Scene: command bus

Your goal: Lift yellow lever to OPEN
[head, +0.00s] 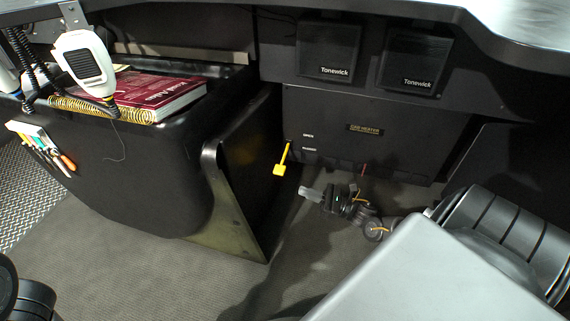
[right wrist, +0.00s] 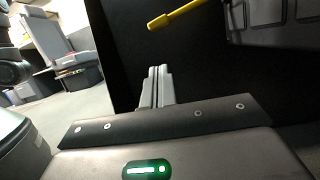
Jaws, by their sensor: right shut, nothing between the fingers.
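The yellow lever (head: 283,159) sticks out from the black heater panel (head: 400,135) in the head view, slanting down to a square yellow knob. The lever also shows at the top of the right wrist view (right wrist: 178,14), slanted, in front of a dark surface. My right gripper (head: 304,191) is just below and to the right of the knob, apart from it. Its fingers are shut and empty in the right wrist view (right wrist: 156,72). My left gripper is not in view.
A black console (head: 150,170) with a red book (head: 155,90) and a hand microphone (head: 85,62) stands at left. An angled panel (head: 235,195) rises just left of the lever. Two Tonewick speakers (head: 328,50) hang above. Grey floor lies open below.

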